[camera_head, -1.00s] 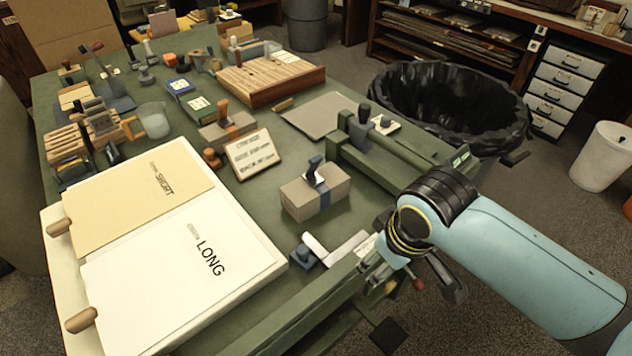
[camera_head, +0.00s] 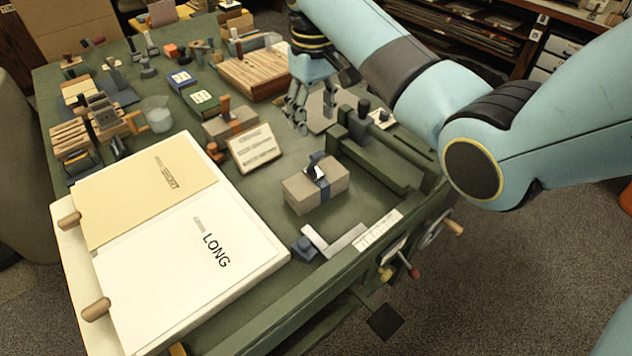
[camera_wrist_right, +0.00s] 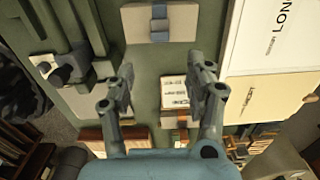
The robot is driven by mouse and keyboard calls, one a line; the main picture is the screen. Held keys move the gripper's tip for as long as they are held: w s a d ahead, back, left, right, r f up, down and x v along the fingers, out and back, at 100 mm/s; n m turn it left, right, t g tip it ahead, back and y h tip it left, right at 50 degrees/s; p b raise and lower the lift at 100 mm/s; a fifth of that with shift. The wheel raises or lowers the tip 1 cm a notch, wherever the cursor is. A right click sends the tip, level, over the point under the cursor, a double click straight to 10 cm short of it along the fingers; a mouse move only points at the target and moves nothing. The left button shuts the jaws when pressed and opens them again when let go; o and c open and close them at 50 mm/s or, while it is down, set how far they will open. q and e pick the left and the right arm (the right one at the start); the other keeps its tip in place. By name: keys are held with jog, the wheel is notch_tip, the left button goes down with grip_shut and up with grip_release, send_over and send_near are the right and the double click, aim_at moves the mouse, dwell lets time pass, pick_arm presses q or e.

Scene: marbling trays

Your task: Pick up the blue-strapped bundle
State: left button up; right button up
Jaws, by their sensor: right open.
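The blue-strapped bundle (camera_head: 302,195) is a grey-brown block with a blue band and a dark-handled clip on top. It lies flat on the green table near the front edge. It also shows at the top of the right wrist view (camera_wrist_right: 183,23), beyond my fingertips. My right gripper (camera_head: 297,114) points down over the table, behind the bundle and apart from it. In the right wrist view (camera_wrist_right: 163,68) its fingers are spread with nothing between them. My left gripper is not in view.
An orange-strapped bundle (camera_head: 216,130) and a label card (camera_head: 254,150) lie left of the gripper. A green rail fixture (camera_head: 370,163) stands right of the bundle. A square ruler (camera_head: 345,241) lies in front. Large SHORT and LONG sheets (camera_head: 165,270) cover the left front.

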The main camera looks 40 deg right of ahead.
aim_at(316, 152)
notch_tip(316, 152, down, 4)
jog(key=shift+r, duration=0.1)
jog(key=shift+s+f, duration=0.2)
jog(key=shift+f, duration=1.2)
jog(key=shift+s+f, duration=0.2)
jog(key=shift+f, duration=1.2)
grip_shut()
